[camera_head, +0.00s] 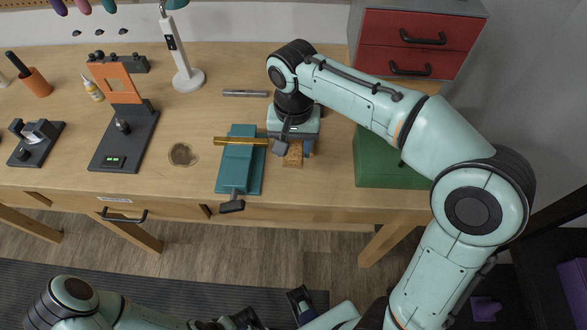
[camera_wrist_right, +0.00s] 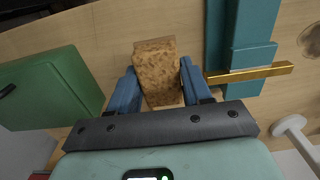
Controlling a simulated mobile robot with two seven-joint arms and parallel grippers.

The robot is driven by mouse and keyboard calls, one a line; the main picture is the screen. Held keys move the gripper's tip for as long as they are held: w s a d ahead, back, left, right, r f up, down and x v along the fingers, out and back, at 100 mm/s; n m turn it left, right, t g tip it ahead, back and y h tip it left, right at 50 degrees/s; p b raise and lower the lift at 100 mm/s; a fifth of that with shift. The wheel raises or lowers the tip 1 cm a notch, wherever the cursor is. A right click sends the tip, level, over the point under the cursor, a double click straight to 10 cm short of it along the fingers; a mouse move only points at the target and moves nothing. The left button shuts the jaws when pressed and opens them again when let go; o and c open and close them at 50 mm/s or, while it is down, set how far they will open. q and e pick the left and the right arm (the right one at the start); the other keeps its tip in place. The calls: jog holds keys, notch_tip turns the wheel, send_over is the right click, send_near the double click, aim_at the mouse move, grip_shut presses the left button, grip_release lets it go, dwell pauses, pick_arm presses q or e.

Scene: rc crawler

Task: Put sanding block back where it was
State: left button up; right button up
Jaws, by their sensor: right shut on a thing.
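The sanding block, a speckled brown cork-like block (camera_head: 293,154), is over the workbench just right of the teal vise. My right gripper (camera_head: 294,147) is above it, and in the right wrist view its blue fingers (camera_wrist_right: 159,76) stand on both sides of the block (camera_wrist_right: 157,68), shut on it. Whether the block touches the bench top cannot be told. My left arm lies low along the bottom edge of the head view. The state of its gripper cannot be made out.
The teal vise (camera_head: 242,168) holds a brass bar (camera_head: 241,141) close left of the block. A green box (camera_head: 380,165) stands to the right, with a red drawer cabinet (camera_head: 417,45) behind. A metal rod (camera_head: 245,93) and round coaster (camera_head: 183,154) lie leftward. The bench front is clear.

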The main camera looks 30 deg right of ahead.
aim_at(294, 146)
notch_tip(294, 146, down, 8)
jog(key=shift+f+b, duration=0.2)
jog(key=shift+b, duration=0.45)
jog(key=shift+f, duration=0.2)
jog(key=o, duration=1)
jog(key=shift+r, duration=0.1)
notch_tip(294, 146, up, 12)
jog(key=shift+r+p, duration=0.15)
jog(key=shift+p, duration=1.05)
